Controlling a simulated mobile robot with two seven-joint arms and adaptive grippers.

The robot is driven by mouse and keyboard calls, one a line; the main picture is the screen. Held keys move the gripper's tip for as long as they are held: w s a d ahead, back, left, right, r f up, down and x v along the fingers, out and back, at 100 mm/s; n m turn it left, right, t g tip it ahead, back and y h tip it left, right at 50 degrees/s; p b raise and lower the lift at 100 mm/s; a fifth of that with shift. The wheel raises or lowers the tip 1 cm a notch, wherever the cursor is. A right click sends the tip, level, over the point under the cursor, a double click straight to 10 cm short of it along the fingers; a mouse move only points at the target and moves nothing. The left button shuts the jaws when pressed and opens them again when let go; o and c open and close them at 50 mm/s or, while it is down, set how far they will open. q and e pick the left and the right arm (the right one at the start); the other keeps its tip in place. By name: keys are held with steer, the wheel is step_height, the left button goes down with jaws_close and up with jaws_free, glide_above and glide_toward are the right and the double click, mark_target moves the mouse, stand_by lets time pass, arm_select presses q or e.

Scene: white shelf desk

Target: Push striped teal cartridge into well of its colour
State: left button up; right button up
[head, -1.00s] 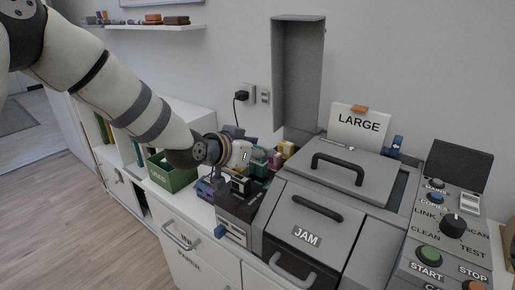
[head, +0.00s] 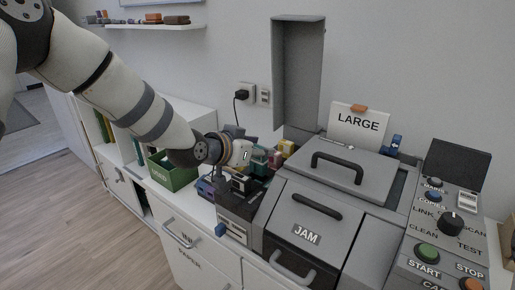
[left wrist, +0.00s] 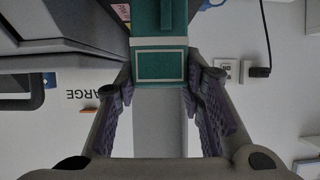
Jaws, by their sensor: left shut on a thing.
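My left gripper (head: 256,158) is at the far side of the grey machine, above its open cartridge bay. It is shut on a teal cartridge (head: 259,153). In the left wrist view the teal cartridge (left wrist: 160,65) lies between the fingertips, with a pale rectangular outline on its near face. Its far end runs out of the top of that picture. The teal well is hidden, and I cannot tell how deep the cartridge sits. My right gripper is not in view.
A green box (head: 172,174) is at left. The raised grey lid (head: 298,75) stands behind. The grey machine's handled covers (head: 350,182) fill the right.

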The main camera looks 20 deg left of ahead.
mark_target(256, 165)
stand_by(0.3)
arm_select(q)
steer(key=shift+r, duration=0.1)
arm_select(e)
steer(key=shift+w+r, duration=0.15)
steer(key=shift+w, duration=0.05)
arm_select(q)
steer(key=shift+f, duration=0.2)
steer(key=shift+f, duration=0.3)
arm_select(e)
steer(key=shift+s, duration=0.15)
arm_select(q)
steer(key=shift+f+b, duration=0.35)
steer(key=shift+f, duration=1.55)
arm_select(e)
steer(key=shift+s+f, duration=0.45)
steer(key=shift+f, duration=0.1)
arm_select(q)
steer(key=o, duration=1.2)
